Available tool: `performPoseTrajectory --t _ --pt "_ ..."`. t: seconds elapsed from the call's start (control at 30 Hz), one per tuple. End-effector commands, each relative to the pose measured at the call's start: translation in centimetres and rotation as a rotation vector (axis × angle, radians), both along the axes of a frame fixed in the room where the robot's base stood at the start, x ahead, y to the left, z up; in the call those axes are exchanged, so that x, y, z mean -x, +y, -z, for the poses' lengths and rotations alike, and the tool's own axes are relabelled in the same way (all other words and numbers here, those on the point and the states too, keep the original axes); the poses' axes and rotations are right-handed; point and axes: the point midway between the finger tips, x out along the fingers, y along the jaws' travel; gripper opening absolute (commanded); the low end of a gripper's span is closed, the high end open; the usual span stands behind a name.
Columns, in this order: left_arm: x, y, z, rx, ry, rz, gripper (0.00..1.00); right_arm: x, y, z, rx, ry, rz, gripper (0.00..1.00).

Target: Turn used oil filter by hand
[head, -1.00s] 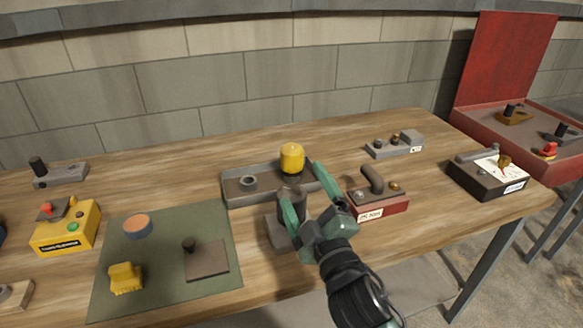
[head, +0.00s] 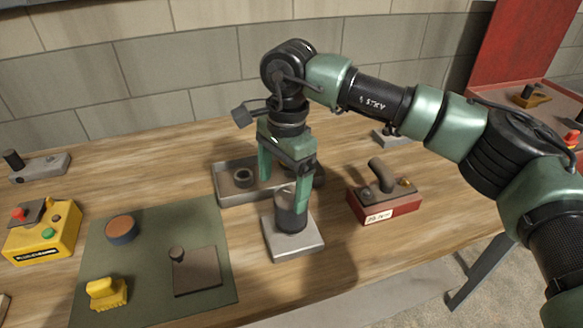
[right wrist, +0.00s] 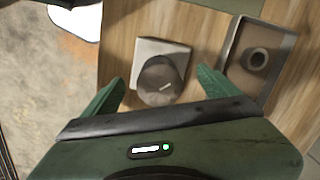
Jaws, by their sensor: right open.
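The used oil filter (head: 290,213) is a dark grey cylinder standing upright on a light metal base plate (head: 292,246) near the table's front edge. It also shows from above in the right wrist view (right wrist: 161,82), with a pale mark on its round top. My right gripper (head: 284,190) points down over the filter, jaws open. In the right wrist view its green fingers (right wrist: 160,86) stand on either side of the filter, with gaps visible. In the head view one finger partly covers the filter's right side. My left gripper is not in view.
A grey tray (head: 229,196) with a ring (head: 244,178) stands just behind. A red block with a dark handle (head: 382,204) is close on the right. A green mat (head: 150,262) with a yellow brush-like piece (head: 107,293) and a brown plate (head: 196,272) lies left.

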Motion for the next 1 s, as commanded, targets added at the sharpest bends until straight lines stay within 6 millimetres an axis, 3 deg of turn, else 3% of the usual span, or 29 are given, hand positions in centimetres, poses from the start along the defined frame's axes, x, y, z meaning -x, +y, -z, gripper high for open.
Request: performPoseTrajectory --t 0.1,0.2,0.63,1.0 --pt "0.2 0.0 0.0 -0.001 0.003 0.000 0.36 -0.8 -1.6 -0.6 0.065 -0.025 0.004 0.89" --pt "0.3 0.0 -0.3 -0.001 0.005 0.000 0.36 -0.9 -2.0 0.0 0.077 -0.026 0.004 0.89" --pt "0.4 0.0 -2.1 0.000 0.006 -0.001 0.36 -0.8 -1.8 5.9 0.072 -0.024 0.005 0.89" --pt "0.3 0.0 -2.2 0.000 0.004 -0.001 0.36 -0.9 -1.8 7.0 0.072 -0.026 0.004 0.89"
